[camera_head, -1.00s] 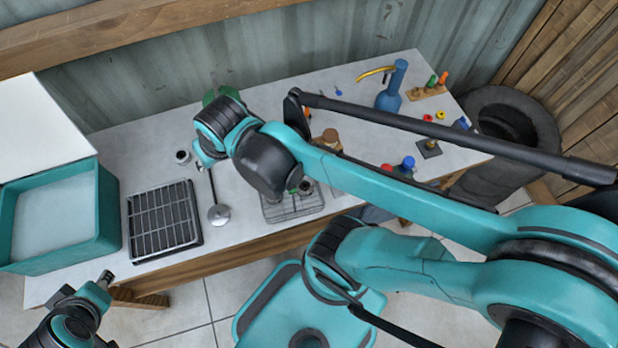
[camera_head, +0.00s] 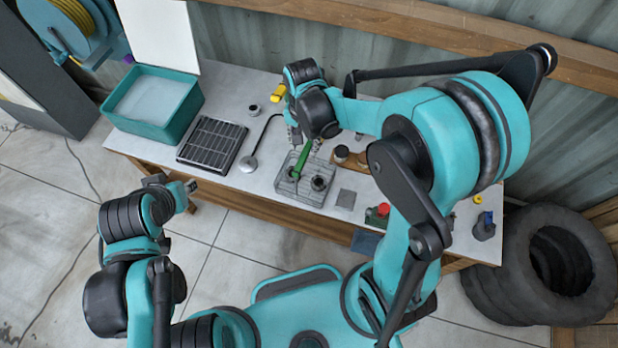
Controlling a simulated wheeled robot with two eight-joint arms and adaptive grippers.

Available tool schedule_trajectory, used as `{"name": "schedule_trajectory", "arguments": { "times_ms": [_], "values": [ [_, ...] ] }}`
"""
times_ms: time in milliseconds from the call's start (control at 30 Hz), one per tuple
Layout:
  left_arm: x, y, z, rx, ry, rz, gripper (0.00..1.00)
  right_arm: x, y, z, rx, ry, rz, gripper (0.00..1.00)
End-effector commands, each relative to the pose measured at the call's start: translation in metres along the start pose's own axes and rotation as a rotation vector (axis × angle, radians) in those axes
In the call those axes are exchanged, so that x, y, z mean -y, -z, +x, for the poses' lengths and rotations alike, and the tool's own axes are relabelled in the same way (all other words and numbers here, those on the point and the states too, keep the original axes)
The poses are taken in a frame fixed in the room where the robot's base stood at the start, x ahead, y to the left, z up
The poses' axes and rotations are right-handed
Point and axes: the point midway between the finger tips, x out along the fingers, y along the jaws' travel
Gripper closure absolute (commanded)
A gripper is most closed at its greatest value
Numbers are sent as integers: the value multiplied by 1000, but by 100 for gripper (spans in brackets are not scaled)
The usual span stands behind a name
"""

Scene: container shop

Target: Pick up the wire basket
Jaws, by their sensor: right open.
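The grey wire basket (camera_head: 284,184) sits on the workbench near its front edge. A green bar (camera_head: 302,159) shows over its middle, and dark round items (camera_head: 319,183) show inside it. I cannot tell whether the bar is the basket's handle. My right gripper (camera_head: 305,140) points down just above the basket's back side, its fingers apart near the green bar. It is open and does not hold the basket. My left gripper (camera_head: 190,187) is in front of the bench, away from the basket; its finger opening is unclear.
A black grid tray (camera_head: 213,144), a ladle (camera_head: 249,164) and a teal bin (camera_head: 155,132) are left of the basket. A wooden block with jars (camera_head: 346,160), a grey square plate (camera_head: 346,199) and a red-and-green item (camera_head: 378,213) are to its right. Tires (camera_head: 585,250) stand at far right.

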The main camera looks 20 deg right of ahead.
Motion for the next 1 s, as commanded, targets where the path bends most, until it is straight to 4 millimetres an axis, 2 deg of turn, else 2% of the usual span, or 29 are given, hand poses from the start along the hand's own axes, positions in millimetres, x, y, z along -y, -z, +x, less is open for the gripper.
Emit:
{"name": "schedule_trajectory", "arguments": {
  "times_ms": [300,600,767,1000],
  "values": [
    [0,-5,8,0,0,0,68,-1,0,46,-1,1,-1,59],
    [0,-5,7,0,0,0,68,-1,-1,49,-1,1,-1,59],
    [0,-5,7,0,0,0,68,-1,-1,49,-1,1,-1,100],
    [0,-5,7,0,0,0,68,-1,-1,49,-1,1,-1,100]
  ]
}}
